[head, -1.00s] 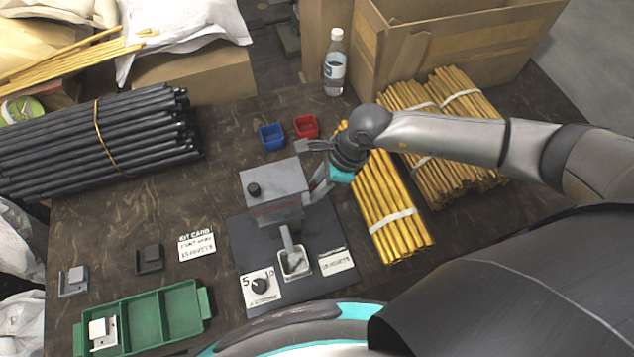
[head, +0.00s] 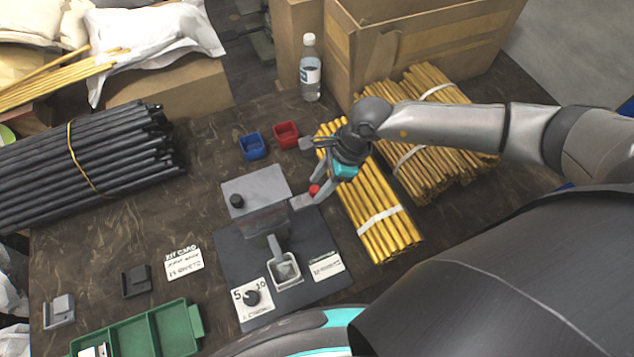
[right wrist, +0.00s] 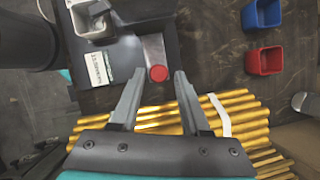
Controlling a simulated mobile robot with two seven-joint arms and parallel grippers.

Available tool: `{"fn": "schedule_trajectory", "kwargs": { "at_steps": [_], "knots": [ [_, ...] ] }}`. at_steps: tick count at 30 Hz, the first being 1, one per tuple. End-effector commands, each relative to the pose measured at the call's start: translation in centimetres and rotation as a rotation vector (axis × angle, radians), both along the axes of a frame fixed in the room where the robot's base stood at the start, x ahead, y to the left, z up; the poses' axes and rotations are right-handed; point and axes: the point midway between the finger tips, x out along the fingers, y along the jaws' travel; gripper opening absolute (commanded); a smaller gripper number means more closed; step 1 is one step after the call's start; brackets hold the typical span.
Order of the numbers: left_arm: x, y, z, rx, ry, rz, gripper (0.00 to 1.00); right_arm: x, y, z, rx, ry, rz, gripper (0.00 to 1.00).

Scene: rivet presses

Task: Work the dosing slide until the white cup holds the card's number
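The grey dosing box (head: 257,190) with a black knob stands on a dark mat (head: 310,243). Its chute leads down to the white cup (head: 284,270), whose contents I cannot make out. The cup also shows in the right wrist view (right wrist: 97,36). The slide's red knob (head: 314,190) is at the box's right side. My right gripper (head: 309,187) is open around this knob; in the right wrist view the red knob (right wrist: 158,73) lies between the fingertips with gaps on both sides. The kit card (head: 183,263) lies left of the mat; its print is too small to read. My left gripper is out of view.
A dial plate (head: 252,298) marked 5 and 10 is left of the cup. Blue (head: 252,146) and red (head: 286,135) bins stand behind the box. Yellow rod bundles (head: 372,205) lie under my right arm. A green tray (head: 150,330) is front left.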

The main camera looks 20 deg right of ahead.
Motion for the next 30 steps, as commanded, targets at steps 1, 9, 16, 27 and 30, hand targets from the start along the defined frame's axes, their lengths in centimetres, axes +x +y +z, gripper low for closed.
{"fn": "schedule_trajectory", "kwargs": {
  "at_steps": [1, 9, 16, 27, 30],
  "knots": [
    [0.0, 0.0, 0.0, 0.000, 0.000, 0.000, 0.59, 0.0, 0.1, 0.0, 0.002, 0.000, 0.001, 0.53],
    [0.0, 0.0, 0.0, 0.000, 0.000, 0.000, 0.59, -0.1, 0.2, 0.0, 0.004, 0.000, 0.003, 0.59],
    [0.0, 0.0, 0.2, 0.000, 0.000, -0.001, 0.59, -0.1, -0.5, 1.7, 0.004, -0.002, 0.002, 0.59],
    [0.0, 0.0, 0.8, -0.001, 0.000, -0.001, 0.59, -0.9, -3.7, 9.6, 0.001, -0.004, 0.001, 0.59],
    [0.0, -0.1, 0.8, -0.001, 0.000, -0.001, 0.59, -1.1, -4.5, 11.4, 0.000, -0.003, 0.001, 0.59]
  ]
}}
